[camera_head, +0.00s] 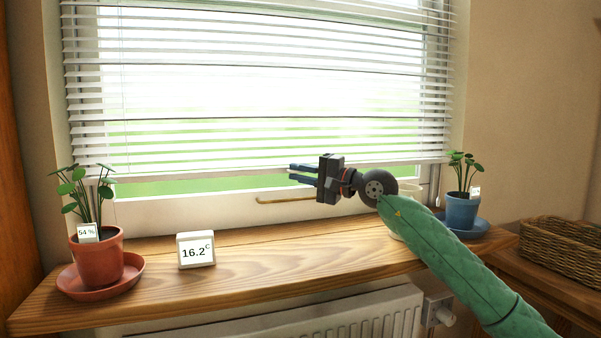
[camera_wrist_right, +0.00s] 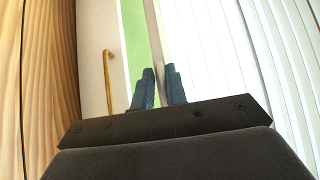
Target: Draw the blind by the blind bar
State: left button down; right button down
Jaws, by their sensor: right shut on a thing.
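The white slatted blind (camera_head: 250,100) hangs across the window. Its blind bar (camera_head: 200,173) is the pale strip along the blind's lower edge, above a band of green outside. My right gripper (camera_head: 301,174) is at the bar's height, right of its middle, with its fingers pointing left. In the right wrist view the bar (camera_wrist_right: 157,30) runs down between the two blue fingers (camera_wrist_right: 160,88), which are shut on it. The slats fan out on the right of that view. My left gripper is out of view.
A brass window handle (camera_head: 283,199) lies just below the gripper. The wooden sill (camera_head: 250,262) holds a red potted plant (camera_head: 97,258), a 16.2°C display (camera_head: 196,250) and a blue potted plant (camera_head: 461,210). A pale pot is partly hidden behind my arm. A wicker basket (camera_head: 570,245) stands right.

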jog(key=shift+f, duration=0.1)
dwell(0.4)
jog(key=c, duration=1.6)
grip_release()
jog(key=shift+o, duration=0.2)
jog(key=r+v, duration=0.1)
jog(key=v, duration=0.6)
jog(key=shift+d+f, duration=0.35)
jog(key=shift+f, duration=0.2)
jog(key=shift+s, duration=0.1)
